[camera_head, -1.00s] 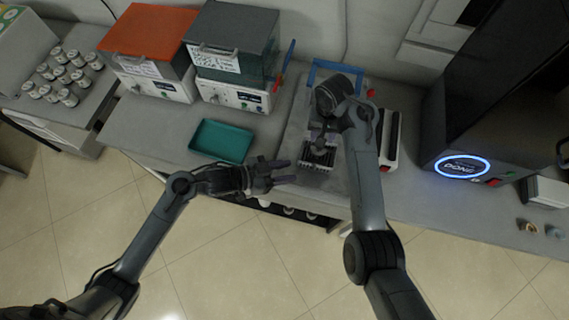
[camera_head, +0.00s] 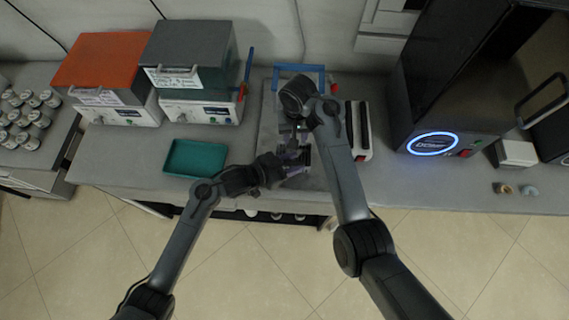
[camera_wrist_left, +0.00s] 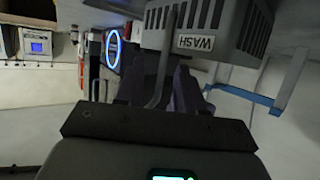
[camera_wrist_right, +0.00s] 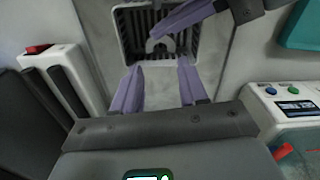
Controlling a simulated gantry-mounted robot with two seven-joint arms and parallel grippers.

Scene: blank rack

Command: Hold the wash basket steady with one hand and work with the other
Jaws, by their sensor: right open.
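The grey slotted wash basket (camera_wrist_right: 126,43) lies below my right gripper, at the top of the right wrist view. The left wrist view shows its side with a WASH label (camera_wrist_left: 195,43) and a dark bent wire or handle (camera_wrist_left: 164,62). My left gripper (camera_head: 293,163) is at the basket's front side; its fingers look apart, and one purple finger reaches over the basket in the right wrist view. Whether it touches the basket I cannot tell. My right gripper (camera_wrist_right: 157,88) is open and empty, close to the basket.
A teal tray (camera_head: 196,158) lies left on the bench. A blue-handled frame (camera_head: 300,69) and a white-and-black unit (camera_head: 358,130) stand behind and right. Boxed devices (camera_head: 200,108) stand back left, a dark machine with a lit ring (camera_head: 433,143) at right.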

